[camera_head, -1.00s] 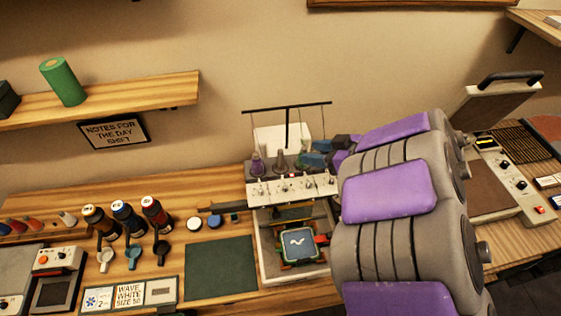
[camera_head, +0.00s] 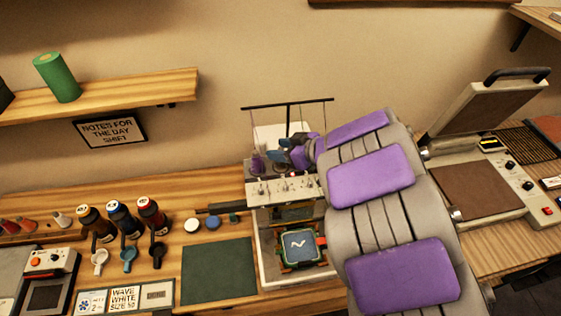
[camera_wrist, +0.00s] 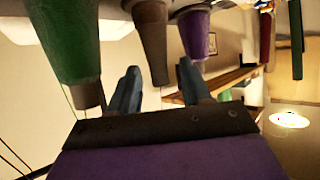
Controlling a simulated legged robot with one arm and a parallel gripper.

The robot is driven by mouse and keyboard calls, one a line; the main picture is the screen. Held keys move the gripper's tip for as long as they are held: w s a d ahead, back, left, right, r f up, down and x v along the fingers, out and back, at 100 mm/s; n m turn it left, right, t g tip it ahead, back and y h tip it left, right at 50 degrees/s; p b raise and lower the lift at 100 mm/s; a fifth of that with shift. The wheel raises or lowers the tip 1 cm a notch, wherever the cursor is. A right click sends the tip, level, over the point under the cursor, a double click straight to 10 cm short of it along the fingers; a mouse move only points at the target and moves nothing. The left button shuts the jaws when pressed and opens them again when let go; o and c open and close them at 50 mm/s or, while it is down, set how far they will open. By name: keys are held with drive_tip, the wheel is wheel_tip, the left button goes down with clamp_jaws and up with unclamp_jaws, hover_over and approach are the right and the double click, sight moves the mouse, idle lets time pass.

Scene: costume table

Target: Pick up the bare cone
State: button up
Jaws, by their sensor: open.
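The bare cone (camera_wrist: 151,42) is grey-brown and hangs point-down in the wrist view, which looks upside down. It stands between a green cone (camera_wrist: 68,38) and a purple cone (camera_wrist: 195,32). My gripper (camera_wrist: 158,68) is open, its two dark blue fingers on either side of the bare cone's narrow end; I cannot tell whether they touch it. In the head view my gripper (camera_head: 276,149) is at the cones on top of the white thread machine (camera_head: 283,187). The purple cone (camera_head: 257,164) shows at its left; the bare cone is mostly hidden by my gripper there.
A thin black thread stand (camera_head: 288,104) rises behind the cones. Several bottles (camera_head: 122,220) stand on the table to the left, beside a dark green mat (camera_head: 218,270). A heat press (camera_head: 478,190) is open at the right.

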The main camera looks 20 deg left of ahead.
drive_tip(key=shift+w+a+f, duration=0.1)
drive_tip(key=shift+a, duration=0.15)
drive_tip(key=shift+d, duration=0.1)
clamp_jaws()
idle(0.4)
